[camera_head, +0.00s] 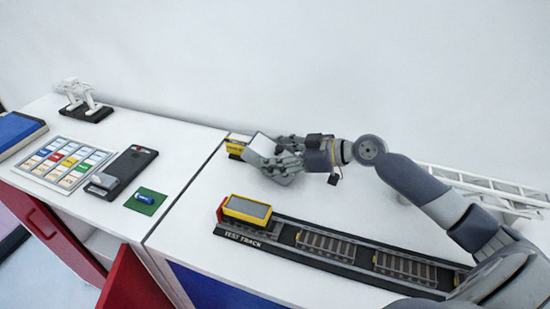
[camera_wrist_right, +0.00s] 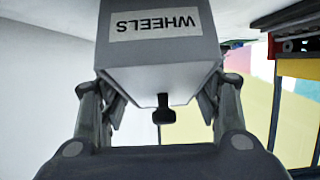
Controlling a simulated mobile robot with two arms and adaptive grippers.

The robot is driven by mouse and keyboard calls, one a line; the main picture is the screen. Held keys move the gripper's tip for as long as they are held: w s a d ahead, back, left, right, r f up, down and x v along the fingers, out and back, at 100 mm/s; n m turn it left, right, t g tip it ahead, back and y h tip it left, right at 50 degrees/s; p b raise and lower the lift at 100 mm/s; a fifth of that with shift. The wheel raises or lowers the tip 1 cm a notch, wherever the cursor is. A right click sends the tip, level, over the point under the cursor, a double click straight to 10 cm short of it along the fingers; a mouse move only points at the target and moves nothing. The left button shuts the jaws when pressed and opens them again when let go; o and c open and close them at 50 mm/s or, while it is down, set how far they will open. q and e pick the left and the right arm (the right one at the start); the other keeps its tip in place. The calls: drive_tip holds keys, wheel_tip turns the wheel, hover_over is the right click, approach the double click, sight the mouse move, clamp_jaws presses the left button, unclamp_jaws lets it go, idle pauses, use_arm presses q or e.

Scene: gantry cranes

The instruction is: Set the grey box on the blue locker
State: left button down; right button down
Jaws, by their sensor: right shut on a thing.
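The grey box (camera_head: 262,145), labelled WHEELS, is held in my right gripper (camera_head: 284,166). In the right wrist view the box (camera_wrist_right: 158,55) sits between the two fingers, which are shut on its sides, and a small dark knob shows below its face. The blue locker (camera_head: 215,288) has a white top (camera_head: 190,222) and a blue front, seen at the bottom of the head view. The box is over the back part of this top; I cannot tell whether it touches. My left gripper is not in view.
A test track (camera_head: 335,245) with a yellow wagon (camera_head: 246,209) lies along the front of the white top. A yellow item (camera_head: 236,146) is just left of the box. A red door (camera_head: 134,283) stands open at the left cabinet. A white ladder-like frame (camera_head: 480,185) is at the right.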

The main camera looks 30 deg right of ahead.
drive_tip(key=c, duration=0.8)
unclamp_jaws()
drive_tip(key=shift+s+a+f, duration=0.1)
drive_tip(key=shift+s+f, duration=0.05)
drive_tip(key=shift+f, duration=0.45)
drive_tip(key=shift+s+a+f, duration=0.1)
drive_tip(key=shift+s+f, duration=0.05)
drive_tip(key=shift+f, duration=0.45)
drive_tip(key=shift+c, duration=0.2)
drive_tip(key=o, duration=0.5)
drive_tip(key=shift+w, duration=0.25)
drive_tip(key=shift+c, duration=0.2)
drive_tip(key=shift+w, duration=0.45)
drive_tip(key=shift+r, duration=0.1)
drive_tip(key=shift+s+d+r, duration=0.1)
drive_tip(key=shift+s+r, duration=0.1)
drive_tip(key=shift+s, duration=0.2)
drive_tip(key=shift+s+d+r, duration=0.15)
drive_tip(key=shift+s+d, duration=0.25)
drive_tip(key=shift+d, duration=0.15)
drive_tip(key=v, duration=0.9)
drive_tip(key=shift+r+p, duration=0.4)
drive_tip(key=shift+s+d+r, duration=0.15)
drive_tip(key=shift+s+d, duration=0.2)
drive_tip(key=shift+s, duration=0.1)
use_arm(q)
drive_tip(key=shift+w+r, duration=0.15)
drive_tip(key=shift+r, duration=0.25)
